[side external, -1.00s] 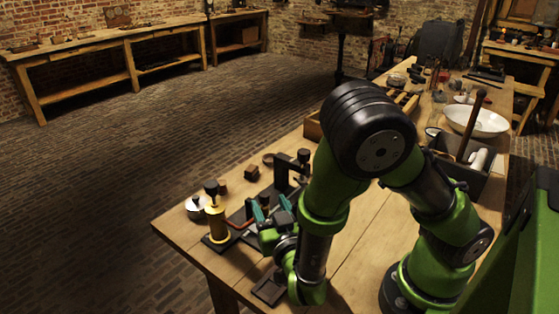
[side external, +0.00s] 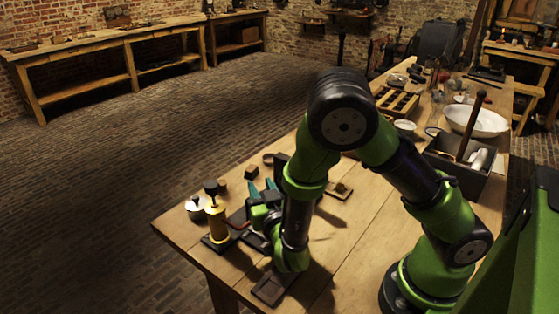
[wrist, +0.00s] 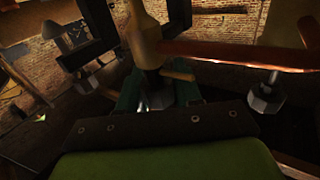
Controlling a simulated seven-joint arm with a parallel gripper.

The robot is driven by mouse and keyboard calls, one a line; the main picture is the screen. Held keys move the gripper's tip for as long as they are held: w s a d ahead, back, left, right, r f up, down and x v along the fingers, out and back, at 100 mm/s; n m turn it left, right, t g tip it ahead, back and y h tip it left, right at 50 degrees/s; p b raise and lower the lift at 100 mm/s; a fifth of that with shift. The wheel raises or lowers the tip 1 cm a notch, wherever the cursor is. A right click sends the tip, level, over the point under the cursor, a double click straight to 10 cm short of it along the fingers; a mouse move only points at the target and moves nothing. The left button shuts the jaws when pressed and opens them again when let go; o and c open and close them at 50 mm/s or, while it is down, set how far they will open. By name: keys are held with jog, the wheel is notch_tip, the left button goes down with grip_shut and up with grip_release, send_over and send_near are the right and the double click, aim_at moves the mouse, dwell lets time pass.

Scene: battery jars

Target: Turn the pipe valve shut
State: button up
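The pipe assembly shows in the side view as a brass cylinder (side external: 216,224) with a black top on a dark base, and a copper pipe (side external: 239,225) beside it. In the wrist view the copper pipe (wrist: 235,54) runs across the upper right, with a hex metal fitting (wrist: 266,98) below its right part. A pale, tapered brass-coloured body (wrist: 144,38) stands above my gripper, with a small wooden-looking lever (wrist: 180,76) beside it. My gripper (side external: 262,188) has its teal fingers apart, and it also shows in the wrist view (wrist: 157,92). I cannot tell whether they touch anything.
A silver lidded pot (side external: 196,208) stands left of the brass cylinder. Small dark blocks (side external: 251,172) lie behind it. A flat dark plate (side external: 272,288) lies near the front edge. A grey box (side external: 462,172) stands at right. The table's middle is mostly clear.

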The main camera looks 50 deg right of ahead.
jog(key=c, duration=0.3)
jog(key=shift+w+a+n+t+y, duration=0.15)
jog(key=shift+n+t+y, duration=0.5)
jog(key=shift+n+y, duration=0.75)
jog(key=shift+w+a+n+t+y, duration=0.1)
jog(key=shift+a+n+t+y, duration=0.15)
jog(key=shift+n+t+y, duration=1.1)
jog(key=shift+m+g+y, duration=0.45)
jog(key=shift+g+y, duration=0.1)
jog(key=shift+g, duration=0.15)
jog(key=o, duration=0.9)
jog(key=shift+o, duration=0.2)
jog(key=shift+s, duration=0.1)
